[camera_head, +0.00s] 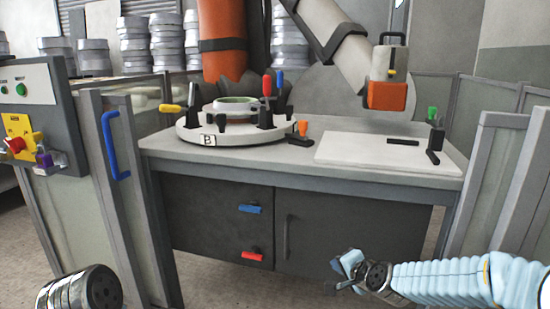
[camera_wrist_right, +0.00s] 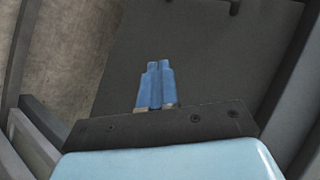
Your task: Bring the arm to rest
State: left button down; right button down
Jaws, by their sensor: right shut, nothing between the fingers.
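My right gripper (camera_head: 345,270) comes in from the lower right of the head view on a light blue sleeved arm. It hangs low in front of the workbench (camera_head: 300,165), apart from it. In the right wrist view its two blue fingers (camera_wrist_right: 155,86) lie side by side, shut, with nothing between them. A dark surface fills much of the view beyond the fingers. My left gripper does not show in the head view.
A round fixture marked B (camera_head: 208,140) and a white board (camera_head: 375,153) are on the bench. An orange-tipped machine arm (camera_head: 385,95) hangs above. Fence panels (camera_head: 120,190) stand at both sides. A control box (camera_head: 35,95) is at left.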

jog(key=s+a+f+n+g+p, duration=0.1)
jog(key=s+f+n+g, duration=0.1)
jog(key=s+f, duration=0.35)
jog(key=s+a+f+n+g, duration=0.1)
jog(key=s+a+f+g, duration=0.1)
jog(key=f, duration=0.7)
jog(key=s+a+f+n+g+p, duration=0.1)
jog(key=s+f+n+g, duration=0.2)
jog(key=s+f, duration=0.4)
jog(key=s+a+f+n+g, duration=0.1)
jog(key=s+f+n+g, duration=0.2)
jog(key=s+f, duration=0.5)
jog(key=s, duration=0.8)
jog(key=shift+a+f+g+p, duration=0.2)
jog(key=shift+g+p, duration=0.1)
jog(key=shift+p, duration=0.1)
